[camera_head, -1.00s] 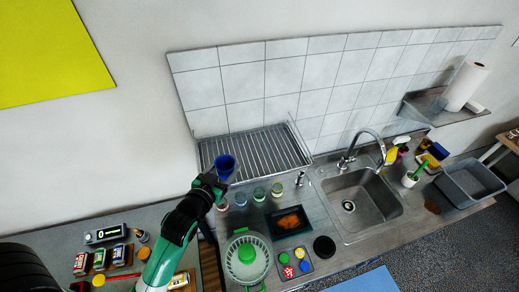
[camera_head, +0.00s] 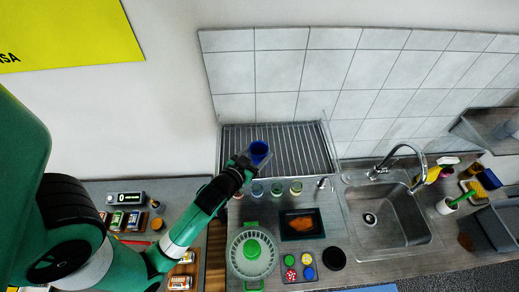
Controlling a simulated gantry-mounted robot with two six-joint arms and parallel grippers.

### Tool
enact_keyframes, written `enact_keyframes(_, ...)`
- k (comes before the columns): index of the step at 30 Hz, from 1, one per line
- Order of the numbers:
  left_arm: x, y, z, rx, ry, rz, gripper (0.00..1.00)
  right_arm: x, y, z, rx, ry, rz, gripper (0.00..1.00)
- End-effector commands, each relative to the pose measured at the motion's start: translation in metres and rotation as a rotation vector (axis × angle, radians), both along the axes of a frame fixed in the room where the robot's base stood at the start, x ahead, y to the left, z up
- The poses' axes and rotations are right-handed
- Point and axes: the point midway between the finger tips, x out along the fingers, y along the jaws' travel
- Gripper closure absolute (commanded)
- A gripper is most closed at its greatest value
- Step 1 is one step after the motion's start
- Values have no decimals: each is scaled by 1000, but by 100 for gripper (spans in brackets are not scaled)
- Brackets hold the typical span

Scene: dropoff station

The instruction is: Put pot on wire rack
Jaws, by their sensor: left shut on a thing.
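A small blue pot (camera_head: 259,149) is held at the end of my left arm, in front of the left part of the wire rack (camera_head: 300,150) as seen from the head. My left gripper (camera_head: 246,161) is shut on the pot at its near-left side. The jaws partly hide the pot, and I cannot tell how high it is above the wires. The wire rack is a grey, long-barred tray against the tiled wall; its visible bars are empty. My right gripper is not in view.
Several small jars (camera_head: 276,188) stand along the rack's front edge. A white colander with a green item (camera_head: 252,250), a dark tray with orange food (camera_head: 302,224) and a tray of small bowls (camera_head: 299,266) stand nearer. The sink (camera_head: 390,222) and tap are to the right.

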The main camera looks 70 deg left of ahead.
Motion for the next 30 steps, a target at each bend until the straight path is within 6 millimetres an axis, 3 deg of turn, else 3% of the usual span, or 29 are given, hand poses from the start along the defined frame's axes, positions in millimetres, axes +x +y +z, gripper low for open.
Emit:
enact_keyframes(7, 0, 0, -4, 0, 0, 0, 90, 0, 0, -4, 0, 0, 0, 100)
enact_keyframes(8, 0, 0, -3, 0, 0, 0, 26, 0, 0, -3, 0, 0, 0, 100)
enact_keyframes(12, 0, 0, -3, 0, 0, 0, 1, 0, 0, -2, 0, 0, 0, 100)
enact_keyframes(22, -1, -2, 2, 1, 0, 0, 0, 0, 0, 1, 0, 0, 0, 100)
enact_keyframes(30, -42, -38, 14, 1, 1, -5, 0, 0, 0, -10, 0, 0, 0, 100)
